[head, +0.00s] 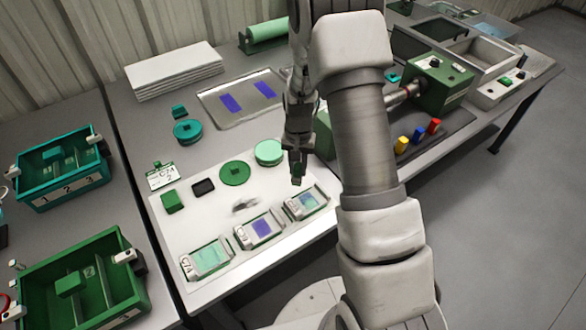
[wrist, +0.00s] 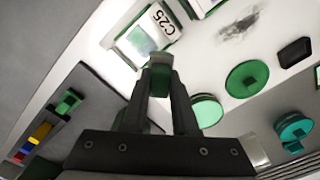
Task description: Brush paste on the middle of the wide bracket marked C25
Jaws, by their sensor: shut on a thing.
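The wide bracket marked C25 (wrist: 146,36) lies on the white mat, close beyond my fingertips in the wrist view. Its middle looks pale green. It appears to be the rightmost bracket (head: 306,203) of the front row in the head view. A bracket with a purple middle (head: 261,229) and one with a green middle (head: 207,259) lie to its left. My gripper (head: 298,175) points down over the mat, just behind the right bracket. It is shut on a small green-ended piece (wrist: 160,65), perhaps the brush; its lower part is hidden.
Green discs (head: 234,173), a black pad (head: 203,187), a green block (head: 172,202) and a label card (head: 160,177) are on or beside the mat (head: 215,225). A metal tray (head: 212,110) lies behind. A green machine (head: 440,85) stands right; green bins (head: 78,285) stand left.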

